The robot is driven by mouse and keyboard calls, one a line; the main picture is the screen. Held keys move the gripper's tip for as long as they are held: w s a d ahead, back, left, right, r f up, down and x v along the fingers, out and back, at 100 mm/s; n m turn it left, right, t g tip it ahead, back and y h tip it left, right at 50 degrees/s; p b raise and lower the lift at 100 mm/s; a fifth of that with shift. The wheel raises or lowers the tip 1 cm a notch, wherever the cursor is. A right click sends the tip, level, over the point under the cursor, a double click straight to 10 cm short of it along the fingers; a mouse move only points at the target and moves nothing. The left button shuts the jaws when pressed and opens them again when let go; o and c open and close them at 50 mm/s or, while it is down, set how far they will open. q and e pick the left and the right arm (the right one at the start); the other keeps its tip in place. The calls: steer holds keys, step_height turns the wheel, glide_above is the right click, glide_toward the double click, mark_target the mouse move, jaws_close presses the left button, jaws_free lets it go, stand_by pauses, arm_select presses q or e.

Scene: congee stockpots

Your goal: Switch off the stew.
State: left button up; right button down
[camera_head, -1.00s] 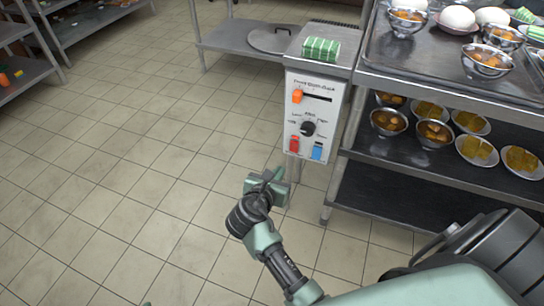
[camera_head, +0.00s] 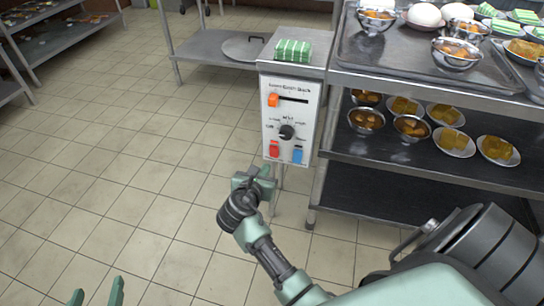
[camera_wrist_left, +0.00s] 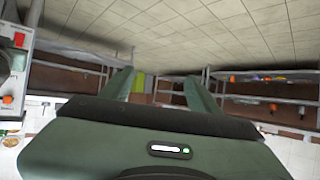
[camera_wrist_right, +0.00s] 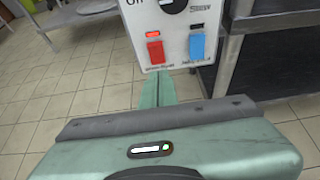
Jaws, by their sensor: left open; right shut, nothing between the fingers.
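The white control panel (camera_head: 291,113) faces me. It carries an orange slider (camera_head: 273,100) at its left end, a black knob (camera_head: 287,132), a red switch (camera_head: 274,150) at lower left and a blue switch (camera_head: 297,154) at lower right. In the right wrist view, a small lit red window sits above the red switch (camera_wrist_right: 156,51); the window above the blue switch (camera_wrist_right: 197,46) is dark. The knob's setting is unclear. My right gripper (camera_head: 264,174) is shut and empty, just below and in front of the panel. My left gripper (camera_head: 96,290) is open and empty, at lower left.
A steel rack (camera_head: 330,152) with bowls and plates stands right of the panel. Green-striped blocks (camera_head: 293,50) sit on the panel's top. A low steel shelf with a round lid (camera_head: 243,48) stands behind. The tiled floor at left is clear.

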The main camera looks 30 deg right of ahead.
mark_target(274, 149)
steer(key=b+x, duration=0.1)
steer(key=x, duration=0.1)
steer(key=r+b+x, duration=0.1)
steer(key=x, duration=0.2)
steer(key=b+x, duration=0.1)
steer(key=x, duration=0.2)
steer(key=shift+w+d+r, duration=0.25)
steer(key=shift+w+d, duration=0.05)
steer(key=shift+w, duration=0.05)
steer(key=shift+w+d+r, duration=0.1)
steer(key=shift+w+d, duration=0.05)
arm_select(q)
step_height(274, 149, up, 16)
steer(key=w+d+t+h, duration=0.2)
steer(key=d+t+h, duration=0.1)
steer(key=t, duration=0.6)
steer(key=shift+w+r+t, duration=0.15)
steer(key=shift+t, duration=0.15)
